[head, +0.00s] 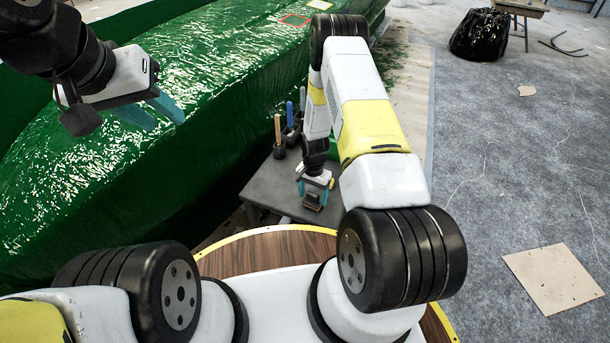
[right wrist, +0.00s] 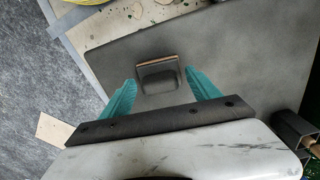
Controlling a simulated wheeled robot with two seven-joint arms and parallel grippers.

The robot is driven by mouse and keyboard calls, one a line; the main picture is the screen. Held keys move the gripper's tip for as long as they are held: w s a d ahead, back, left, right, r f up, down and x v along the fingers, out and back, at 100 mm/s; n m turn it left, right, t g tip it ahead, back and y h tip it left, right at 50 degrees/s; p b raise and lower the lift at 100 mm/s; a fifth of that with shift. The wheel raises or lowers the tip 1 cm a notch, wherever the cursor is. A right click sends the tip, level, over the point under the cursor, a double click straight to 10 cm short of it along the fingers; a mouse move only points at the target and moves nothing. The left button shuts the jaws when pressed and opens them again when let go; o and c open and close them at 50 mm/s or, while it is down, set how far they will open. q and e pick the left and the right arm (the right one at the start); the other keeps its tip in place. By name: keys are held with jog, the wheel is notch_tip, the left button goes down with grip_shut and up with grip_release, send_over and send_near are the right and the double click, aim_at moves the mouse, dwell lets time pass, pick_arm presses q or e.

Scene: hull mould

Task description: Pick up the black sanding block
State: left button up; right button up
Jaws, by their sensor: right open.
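The black sanding block (right wrist: 160,80) lies on the grey table in the right wrist view, with a thin tan edge along its far side. In the head view the block (head: 313,201) shows small below my right gripper. My right gripper (head: 314,185) is open above the table. In the right wrist view its two teal fingers (right wrist: 160,88) stand apart, one on each side of the block. I cannot tell how far down they reach; no grip shows. My left gripper (head: 165,124) is open and empty over the green hull mould, at the upper left.
The small grey table (head: 270,188) stands beside the glossy green hull mould (head: 90,160). Upright tools with wooden (head: 278,128) and blue (head: 290,113) handles stand in dark holders near the table's back left. A black bag (head: 478,36) and a cardboard sheet (head: 553,278) lie on the floor.

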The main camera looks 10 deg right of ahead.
aim_at(313, 193)
jog(key=c, duration=1.5)
jog(key=shift+r, duration=0.15)
jog(key=shift+r, duration=0.2)
notch_tip(313, 193, up, 3)
jog(key=s+a, duration=0.3)
jog(key=a, duration=0.4)
jog(key=s+a+r, duration=0.1)
jog(key=s+a, duration=0.3)
jog(key=a, duration=0.3)
jog(key=shift+a+r, duration=0.15)
jog(key=shift+a, duration=0.1)
